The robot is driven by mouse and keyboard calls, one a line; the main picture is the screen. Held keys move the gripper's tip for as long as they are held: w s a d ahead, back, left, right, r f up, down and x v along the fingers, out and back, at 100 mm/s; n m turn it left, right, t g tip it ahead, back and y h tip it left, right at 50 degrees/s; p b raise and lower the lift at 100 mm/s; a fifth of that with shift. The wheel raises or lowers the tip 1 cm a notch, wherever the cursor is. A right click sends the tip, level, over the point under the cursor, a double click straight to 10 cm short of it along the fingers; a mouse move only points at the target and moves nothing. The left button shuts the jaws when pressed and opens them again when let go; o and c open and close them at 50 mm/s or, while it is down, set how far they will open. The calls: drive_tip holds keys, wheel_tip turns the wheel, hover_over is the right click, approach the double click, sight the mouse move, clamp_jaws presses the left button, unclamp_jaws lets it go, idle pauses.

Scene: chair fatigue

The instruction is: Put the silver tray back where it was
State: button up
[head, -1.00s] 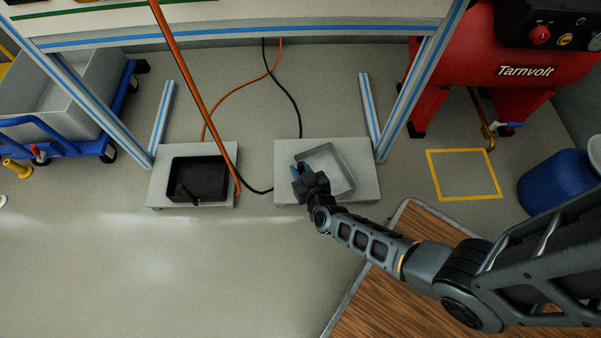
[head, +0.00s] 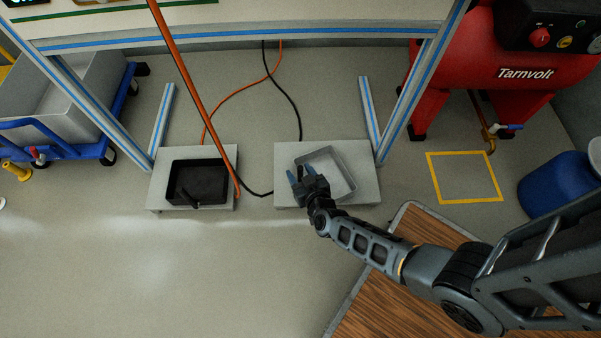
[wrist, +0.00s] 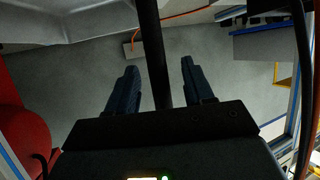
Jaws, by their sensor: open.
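The silver tray (head: 345,167) is a shallow, open rectangular tray. It lies slightly turned on the right-hand grey platform (head: 365,190) on the floor under the bench frame. My gripper (head: 302,174) is at the tray's left side, with its blue fingers spread apart. It overlaps the tray's left edge, so contact there cannot be told. In the wrist view my gripper (wrist: 158,85) is open, and a dark upright bar (wrist: 155,60) shows between the fingers. What this bar belongs to is unclear.
A black tray (head: 180,172) with a dark item in it sits on the left grey platform (head: 225,203). An orange pole (head: 185,75) and cables pass nearby. A yellow floor square (head: 465,178) is empty. The red compressor (head: 450,60) and a blue drum (head: 552,187) stand right.

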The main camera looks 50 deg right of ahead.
drive_tip(key=s+a+r+n+t+y+p, duration=0.1)
drive_tip(key=s+a+r+p, duration=0.1)
drive_tip(key=s+a+r, duration=0.45)
drive_tip(key=s+a+r+t+y+p, duration=0.1)
drive_tip(key=s+a+r+p, duration=0.25)
drive_tip(key=s+r, duration=0.45)
drive_tip(key=s+a+r+n+y, duration=0.1)
drive_tip(key=s+r, duration=0.2)
drive_tip(key=r, duration=0.7)
drive_tip(key=s+a+r+n+y, duration=0.1)
drive_tip(key=s+r, duration=0.3)
drive_tip(key=r, duration=0.7)
drive_tip(key=s+a+r+n+t+y, duration=0.1)
drive_tip(key=s+r+n+y, duration=0.1)
drive_tip(key=r, duration=0.8)
drive_tip(key=shift+s+a+r+n+y+b, duration=0.15)
drive_tip(key=shift+s+a+n+y+b, duration=0.25)
drive_tip(key=shift+s, duration=0.45)
drive_tip(key=shift+d, duration=0.15)
wheel_tip(320, 180, up, 25)
drive_tip(key=p, duration=2.5)
drive_tip(key=shift+r+p, duration=0.2)
drive_tip(key=shift+p, duration=0.15)
